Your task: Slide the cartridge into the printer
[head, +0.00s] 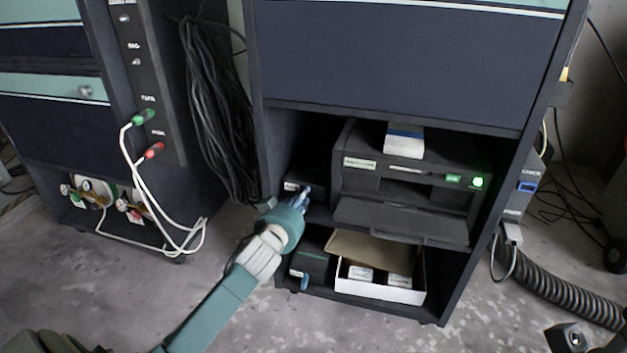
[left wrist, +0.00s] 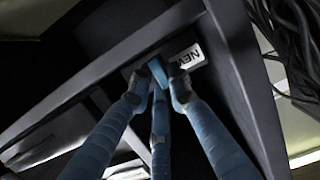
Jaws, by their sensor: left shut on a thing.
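The printer (head: 415,165) is a dark box on the cabinet's middle shelf, with a green light lit and its front flap (head: 400,219) folded down, open. A dark cartridge (head: 293,178) with a white label sits on the same shelf, left of the printer. My left gripper (head: 304,197) is at its front, and its blue fingers (left wrist: 158,85) are shut on the cartridge's blue tab. In the left wrist view the label (left wrist: 188,57) reads NEW. The cartridge's rear is hidden in shadow. My right gripper is not seen.
Below, another dark cartridge (head: 310,264) with a blue tab stands beside an open white carton (head: 380,291) holding labelled dark items. A small white and blue box (head: 404,140) lies on the printer. Cables (head: 215,115) hang left of the cabinet; a ribbed hose (head: 570,300) lies at right.

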